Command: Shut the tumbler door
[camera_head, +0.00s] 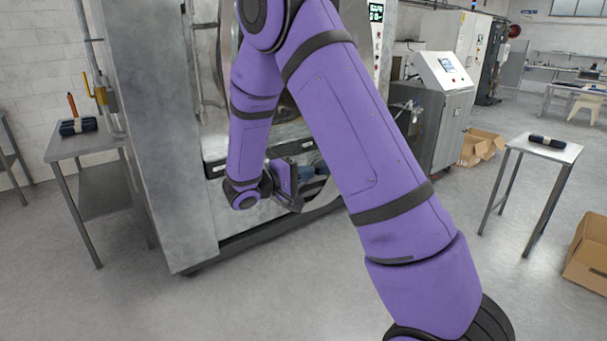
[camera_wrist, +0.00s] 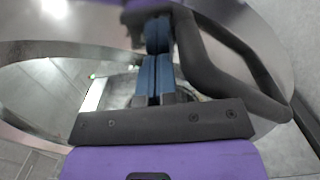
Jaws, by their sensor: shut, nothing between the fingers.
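My gripper (camera_wrist: 157,45) has its two blue fingers pressed together, with nothing between them. Its fingertips are close to the steel tumbler door and beside a thick dark curved bar (camera_wrist: 222,78), which looks like the door's handle; I cannot tell whether they touch. The rounded shiny steel of what looks like the door (camera_wrist: 268,35) fills the upper part of the wrist view. In the head view, a curved steel edge of it (camera_head: 325,197) shows low on the washer (camera_head: 172,160), right of my wrist. My purple arm hides most of the washer front, so the door's angle is unclear.
A side table (camera_head: 90,147) stands left of the washer and a small table (camera_head: 545,148) stands at the right. A grey control cabinet (camera_head: 445,120) is behind. Cardboard boxes (camera_head: 590,250) lie at the far right. The floor in front of the washer is clear.

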